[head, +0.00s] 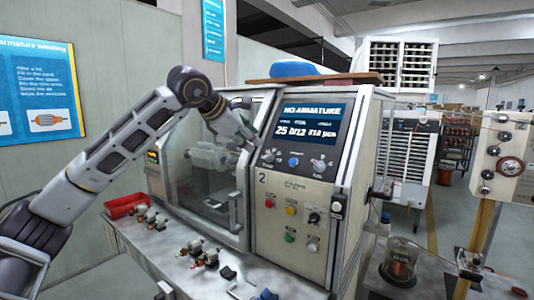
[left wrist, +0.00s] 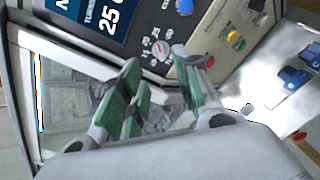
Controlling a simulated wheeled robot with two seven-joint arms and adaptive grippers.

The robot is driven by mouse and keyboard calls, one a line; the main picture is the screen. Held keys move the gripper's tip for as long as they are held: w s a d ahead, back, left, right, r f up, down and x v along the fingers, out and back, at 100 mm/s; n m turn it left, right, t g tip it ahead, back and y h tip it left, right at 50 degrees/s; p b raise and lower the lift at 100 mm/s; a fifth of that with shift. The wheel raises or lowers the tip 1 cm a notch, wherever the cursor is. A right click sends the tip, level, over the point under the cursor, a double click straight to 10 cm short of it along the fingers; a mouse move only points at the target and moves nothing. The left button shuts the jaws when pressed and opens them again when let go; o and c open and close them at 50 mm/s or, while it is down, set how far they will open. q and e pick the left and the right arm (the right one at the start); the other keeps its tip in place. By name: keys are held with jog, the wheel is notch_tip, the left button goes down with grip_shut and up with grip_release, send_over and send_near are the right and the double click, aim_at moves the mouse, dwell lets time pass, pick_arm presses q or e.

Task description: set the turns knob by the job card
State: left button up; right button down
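The winding machine (head: 295,205) has a sloped panel whose screen (head: 312,125) reads "NO ARMATURE" and a row with 25. Under the screen, a small pale knob with a numbered dial (head: 268,157) sits left of a blue knob (head: 293,161). My left gripper (head: 250,144) is at the panel's lower left, partly hiding this dial. In the left wrist view, my open green-padded fingers (left wrist: 157,62) point at the dial knob (left wrist: 160,50), which shows between and just beyond the tips. Contact cannot be told. No job card is clearly readable. My right gripper is out of view.
The machine's glass door (head: 205,170) is left of the panel. Coloured buttons (head: 290,208) and a black knob (head: 313,217) are below it. A bench (head: 150,245) holds a red tray (head: 125,206) and several armatures. A wall poster (head: 38,88) hangs left.

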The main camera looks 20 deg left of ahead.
aim_at(268, 155)
pick_arm(q)
jog(key=p+x, duration=0.2)
jog(key=x, duration=0.8)
jog(key=shift+w+d+f, duration=0.1)
jog(key=shift+w+f, duration=0.15)
jog(key=shift+w, duration=0.05)
jog(key=c, duration=0.7)
